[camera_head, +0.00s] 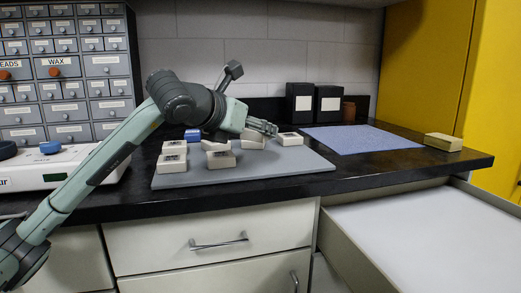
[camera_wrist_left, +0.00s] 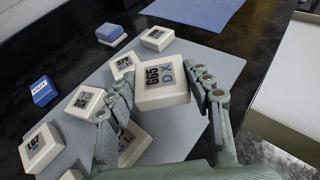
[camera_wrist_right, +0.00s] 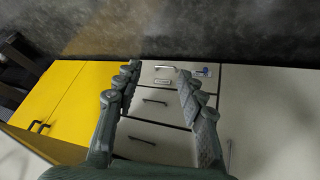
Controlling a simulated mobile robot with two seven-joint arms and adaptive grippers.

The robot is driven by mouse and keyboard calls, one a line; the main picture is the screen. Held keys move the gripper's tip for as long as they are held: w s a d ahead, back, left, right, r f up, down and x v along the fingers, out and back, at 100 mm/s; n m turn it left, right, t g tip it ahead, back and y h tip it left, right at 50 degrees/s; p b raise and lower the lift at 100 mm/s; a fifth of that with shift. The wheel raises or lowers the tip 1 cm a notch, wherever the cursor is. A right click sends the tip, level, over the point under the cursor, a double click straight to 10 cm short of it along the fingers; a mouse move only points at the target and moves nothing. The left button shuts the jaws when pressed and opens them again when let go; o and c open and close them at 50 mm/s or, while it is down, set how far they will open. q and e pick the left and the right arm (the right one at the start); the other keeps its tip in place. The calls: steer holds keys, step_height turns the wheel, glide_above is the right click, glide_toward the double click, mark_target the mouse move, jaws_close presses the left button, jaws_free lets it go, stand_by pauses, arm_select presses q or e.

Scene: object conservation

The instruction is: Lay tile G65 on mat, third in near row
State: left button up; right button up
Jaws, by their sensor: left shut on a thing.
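Tile G65 (camera_wrist_left: 162,86) is a cream block with a dark G65 mark and blue letters on its top. My left gripper (camera_head: 262,127) is shut on it, one finger on each side in the left wrist view, above the grey board (camera_head: 240,177). In the head view the gripper partly hides the tiles beneath it. Another lettered tile (camera_wrist_left: 133,147) shows partly below the held one. A flat blue mat (camera_head: 360,138) lies on the counter right of the board, bare. My right gripper (camera_wrist_right: 160,90) is open and empty, away from the counter top.
Several cream tiles (camera_head: 172,162) stand on the grey board, with a blue block (camera_head: 193,134) at its back. Black boxes (camera_head: 300,103) and a brown jar (camera_head: 348,111) stand behind the blue mat. A yellowish block (camera_head: 443,142) sits right of it. An open drawer (camera_head: 440,235) juts out below.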

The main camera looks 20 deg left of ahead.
mark_target(262, 162)
arm_select(q)
steer(key=x, duration=0.3)
steer(key=shift+d+f, duration=0.1)
steer(key=shift+f, duration=0.1)
steer(key=shift+s+f, duration=0.1)
steer(key=shift+f, duration=1.9)
arm_select(e)
steer(key=shift+s+d+f+g, duration=0.25)
steer(key=shift+s+g, duration=0.05)
steer(key=shift+s, duration=0.25)
arm_select(q)
steer(key=shift+f, duration=0.1)
steer(key=o, duration=1.3)
arm_select(e)
steer(key=shift+w+a+r+t, duration=0.35)
steer(key=shift+w+a+t, duration=0.2)
steer(key=shift+w, duration=0.3)
